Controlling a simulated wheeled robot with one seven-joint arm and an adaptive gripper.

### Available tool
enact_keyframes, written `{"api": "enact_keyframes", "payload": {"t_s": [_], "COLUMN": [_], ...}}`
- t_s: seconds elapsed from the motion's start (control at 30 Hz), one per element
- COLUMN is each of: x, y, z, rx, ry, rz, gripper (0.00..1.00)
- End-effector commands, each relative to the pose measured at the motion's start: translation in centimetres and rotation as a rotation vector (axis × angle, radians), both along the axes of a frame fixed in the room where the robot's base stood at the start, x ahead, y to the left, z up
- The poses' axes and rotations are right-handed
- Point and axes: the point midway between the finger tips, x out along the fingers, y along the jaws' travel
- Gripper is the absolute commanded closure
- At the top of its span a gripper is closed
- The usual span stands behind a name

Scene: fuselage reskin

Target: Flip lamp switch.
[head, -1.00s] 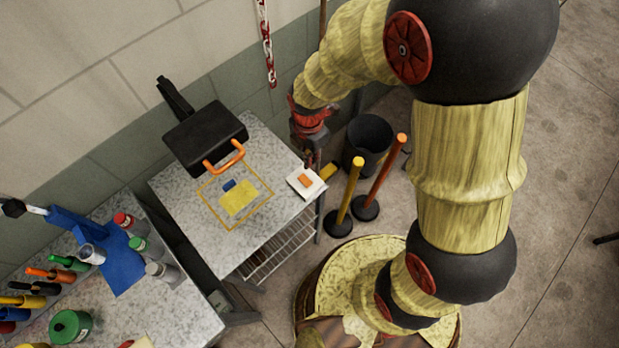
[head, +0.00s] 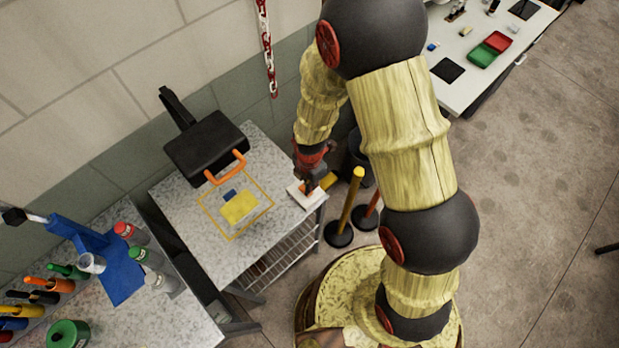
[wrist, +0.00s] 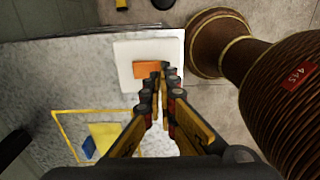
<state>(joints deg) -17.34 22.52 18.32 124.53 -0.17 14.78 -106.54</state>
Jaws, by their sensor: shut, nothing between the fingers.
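A white switch plate (head: 299,194) with an orange rocker lies at the right edge of the speckled grey table (head: 262,148). In the wrist view the plate (wrist: 125,80) is at the top centre, with the orange rocker (wrist: 146,70) on it. My gripper (head: 308,187) is shut and empty, pointing down over the plate. In the wrist view its fingertips (wrist: 160,70) overlap the rocker's right end; I cannot tell whether they touch it. A black lamp-like box (head: 205,145) with an orange handle (head: 228,168) stands at the table's back left.
A yellow outline on the table holds a yellow block (head: 239,207) and a blue block (head: 229,194). A yellow post (head: 350,205) and a black bin (head: 357,165) stand just right of the table. A bench with bottles (head: 125,300) is at the lower left.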

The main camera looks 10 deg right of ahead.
Motion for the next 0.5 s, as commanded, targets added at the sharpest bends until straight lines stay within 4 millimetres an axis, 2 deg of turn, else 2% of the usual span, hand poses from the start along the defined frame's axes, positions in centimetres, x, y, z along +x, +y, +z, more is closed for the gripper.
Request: {"api": "enact_keyframes", "payload": {"t_s": [0.2,0.5], "x": [0.0,0.0], "y": [0.0,0.0], "z": [-2.0,-2.5], "rx": [-0.001,0.0], "ry": [0.001,0.0], "rz": [0.0,0.0], "gripper": [1.0,1.0]}}
